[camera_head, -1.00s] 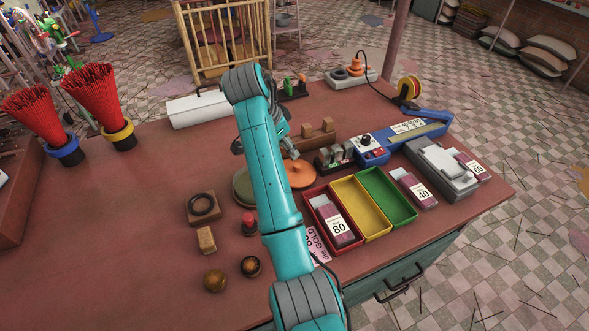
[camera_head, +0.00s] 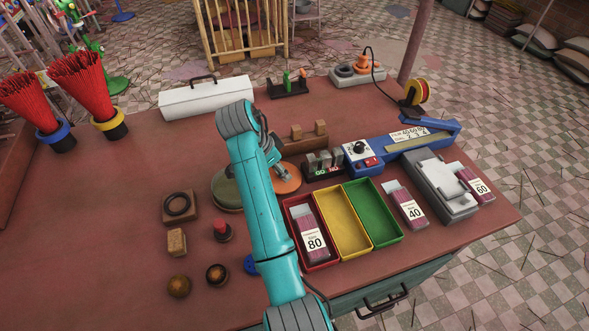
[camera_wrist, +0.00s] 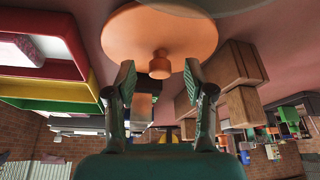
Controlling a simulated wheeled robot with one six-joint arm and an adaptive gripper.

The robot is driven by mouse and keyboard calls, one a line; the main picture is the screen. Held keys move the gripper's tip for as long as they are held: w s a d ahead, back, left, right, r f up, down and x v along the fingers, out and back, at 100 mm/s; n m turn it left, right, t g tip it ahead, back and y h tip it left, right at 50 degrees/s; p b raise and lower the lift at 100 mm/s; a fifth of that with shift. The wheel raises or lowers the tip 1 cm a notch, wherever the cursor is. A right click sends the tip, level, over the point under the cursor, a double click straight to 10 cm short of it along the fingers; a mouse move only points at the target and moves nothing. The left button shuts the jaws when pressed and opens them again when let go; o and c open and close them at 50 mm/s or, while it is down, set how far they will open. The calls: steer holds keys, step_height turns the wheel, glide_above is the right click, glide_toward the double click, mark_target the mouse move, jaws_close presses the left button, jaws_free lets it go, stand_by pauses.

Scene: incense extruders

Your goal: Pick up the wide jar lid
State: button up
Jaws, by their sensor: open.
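The wide jar lid looks to be the round orange disc with a small knob (camera_wrist: 160,28), large at the top of the wrist view. In the head view the orange lid (camera_head: 288,181) lies on the table, partly hidden behind my arm. My gripper (camera_wrist: 160,76) is open and empty, its two fingers on either side of the knob in the wrist view; contact cannot be told. In the head view my gripper (camera_head: 275,152) is over the lid's far side, mostly hidden by the arm. A grey-green disc (camera_head: 225,190) lies beside the lid on the left.
Wooden blocks on a rack (camera_head: 303,142) and a small block holder (camera_head: 323,166) stand close to the lid. Red (camera_head: 291,203), yellow (camera_head: 347,249) and green (camera_head: 392,240) trays are at front right. A ring on a wooden block (camera_head: 193,208) is left.

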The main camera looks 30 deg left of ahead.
steer(key=shift+w+f, duration=0.1)
steer(key=shift+f, duration=0.25)
jaws_close()
